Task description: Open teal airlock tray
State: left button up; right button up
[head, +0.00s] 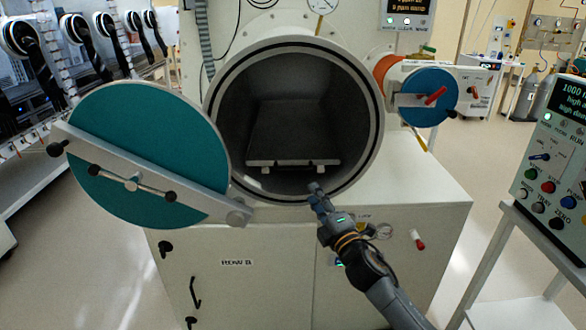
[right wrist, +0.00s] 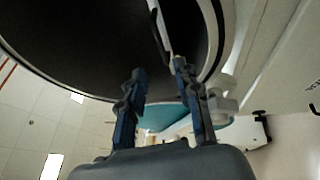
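The teal airlock door (head: 140,150) is swung open to the left of the big round airlock (head: 372,120). Inside the dark chamber lies a dark flat tray (head: 292,125) with a light handle bar (head: 280,163) across its front edge. The bar (right wrist: 161,32) shows just beyond and between the fingertips; contact cannot be told. My left gripper is not in view.
A smaller airlock with a blue door (head: 427,97) sits to the right. The white cabinet (head: 240,285) stands below the chamber. A control panel (head: 555,165) on a stand is at the far right. Open floor lies between cabinet and stand.

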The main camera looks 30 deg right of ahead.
aim_at(295, 169)
jog(key=p+x, duration=0.1)
jog(key=x, duration=1.1)
jog(key=shift+w, duration=0.25)
jog(key=shift+f, duration=0.1)
grip_shut()
